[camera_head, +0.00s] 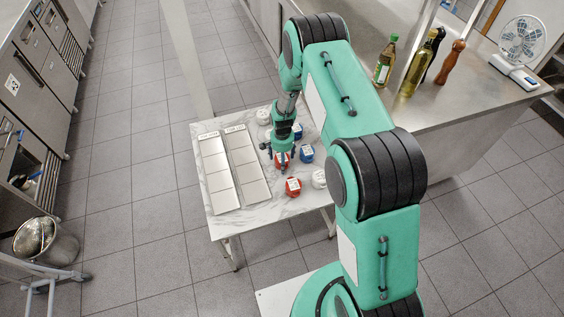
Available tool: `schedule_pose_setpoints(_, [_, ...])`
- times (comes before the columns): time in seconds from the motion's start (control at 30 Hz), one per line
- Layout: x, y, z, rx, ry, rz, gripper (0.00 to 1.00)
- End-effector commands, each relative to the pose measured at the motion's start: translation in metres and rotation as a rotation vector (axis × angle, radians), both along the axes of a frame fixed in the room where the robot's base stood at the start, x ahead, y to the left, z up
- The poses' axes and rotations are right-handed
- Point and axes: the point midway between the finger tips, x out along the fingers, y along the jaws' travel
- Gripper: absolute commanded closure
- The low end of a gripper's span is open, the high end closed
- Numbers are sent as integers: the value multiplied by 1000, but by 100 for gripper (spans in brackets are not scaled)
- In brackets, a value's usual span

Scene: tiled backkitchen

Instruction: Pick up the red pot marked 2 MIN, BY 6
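My gripper (281,153) points down over the marble-topped table, right at a red pot (282,161). Its fingers are spread about the width of this pot and partly cover it. I cannot tell whether they touch it or grip it. A second red pot (293,187) with a white label on top stands apart, nearer the table's front edge. The labels are too small to read, so I cannot tell which red pot is marked 2 MIN, BY 6.
Blue pots (306,154) and white pots (319,179) stand close around the gripper. Two long panels (219,172) with pale squares lie on the table's left half. A steel counter (456,100) with bottles (418,70) and a fan (522,42) is at right.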

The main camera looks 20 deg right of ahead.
Motion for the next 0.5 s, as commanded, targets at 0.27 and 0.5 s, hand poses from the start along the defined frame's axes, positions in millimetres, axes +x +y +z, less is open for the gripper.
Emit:
schedule_pose_setpoints(0.27, [0, 0, 0, 0, 0, 0, 50])
schedule_pose_setpoints(0.5, [0, 0, 0, 0, -1, 0, 81])
